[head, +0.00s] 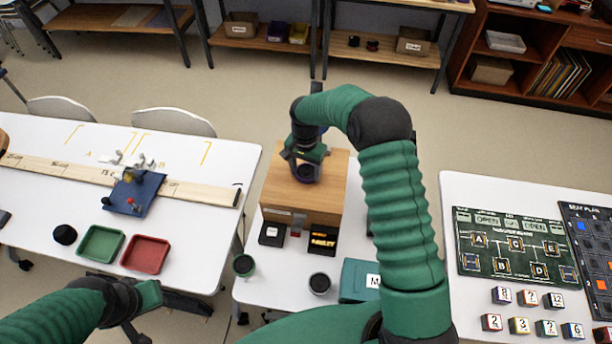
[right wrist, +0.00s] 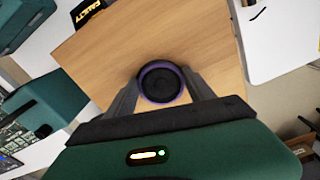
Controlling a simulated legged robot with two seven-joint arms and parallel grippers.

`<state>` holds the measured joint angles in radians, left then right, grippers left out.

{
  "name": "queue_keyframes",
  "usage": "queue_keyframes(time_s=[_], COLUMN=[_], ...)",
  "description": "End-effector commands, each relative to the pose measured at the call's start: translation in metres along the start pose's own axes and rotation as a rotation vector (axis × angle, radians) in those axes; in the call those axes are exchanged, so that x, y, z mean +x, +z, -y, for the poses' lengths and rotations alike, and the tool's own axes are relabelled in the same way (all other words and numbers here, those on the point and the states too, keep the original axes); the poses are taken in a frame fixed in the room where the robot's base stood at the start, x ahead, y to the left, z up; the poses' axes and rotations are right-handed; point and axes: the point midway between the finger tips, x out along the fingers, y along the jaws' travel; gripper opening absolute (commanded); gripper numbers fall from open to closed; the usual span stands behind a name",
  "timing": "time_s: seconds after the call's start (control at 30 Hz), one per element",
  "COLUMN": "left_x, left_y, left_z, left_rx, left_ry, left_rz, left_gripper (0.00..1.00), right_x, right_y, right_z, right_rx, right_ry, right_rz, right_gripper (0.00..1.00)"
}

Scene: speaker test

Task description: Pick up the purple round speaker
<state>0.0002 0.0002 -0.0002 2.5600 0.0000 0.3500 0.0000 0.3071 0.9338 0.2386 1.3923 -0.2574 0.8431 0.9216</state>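The purple round speaker (head: 307,172) has a dark face and a purple rim. It is at the top of a wooden box (head: 318,211) on the middle table. In the right wrist view the speaker (right wrist: 160,84) lies between the two fingers of my right gripper (right wrist: 161,90), one on each side of its rim. I cannot tell whether the fingers press on it. In the head view my right gripper (head: 306,165) is over the box and partly hides the speaker. My left gripper (head: 140,297) is low at the left, by the left table's front edge; its fingers are unclear.
Small black boxes (head: 272,234) and dark round cups (head: 320,283) stand in front of the wooden box. A teal box (head: 360,281) is beside my right arm. The left table holds a green tray (head: 101,244) and a red tray (head: 146,253). Numbered cubes (head: 519,325) are on the right table.

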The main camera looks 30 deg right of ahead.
Motion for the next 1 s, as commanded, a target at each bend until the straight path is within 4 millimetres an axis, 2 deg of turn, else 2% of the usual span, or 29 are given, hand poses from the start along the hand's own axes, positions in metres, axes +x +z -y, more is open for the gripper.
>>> queue_keyframes(time_s=[0.03,0.37,0.67,0.77,0.9,1.0], left_x=[0.000,0.000,0.001,0.004,0.010,0.014], left_y=[0.000,0.000,0.000,0.001,0.002,0.003], left_z=[0.000,0.000,0.000,0.000,0.000,0.000], left_rx=[0.000,0.001,0.000,0.000,0.000,0.001], left_ry=[0.000,0.000,0.000,0.000,0.000,0.000], left_rz=[0.000,0.000,0.000,0.000,0.000,0.000], left_gripper=[0.00,0.00,0.00,0.00,0.00,0.00], right_x=[-0.001,0.000,-0.004,-0.012,-0.035,-0.037], right_y=[0.000,-0.001,-0.001,-0.001,-0.001,0.016], right_z=[0.000,0.000,0.000,0.000,0.001,-0.009], right_rx=[0.000,0.000,0.000,0.001,0.002,-0.001], right_ry=[0.000,0.001,0.000,-0.001,-0.003,0.002], right_rz=[-0.001,-0.001,-0.002,-0.002,-0.003,0.001], right_gripper=[0.46,0.03,0.03,0.03,0.03,0.03])
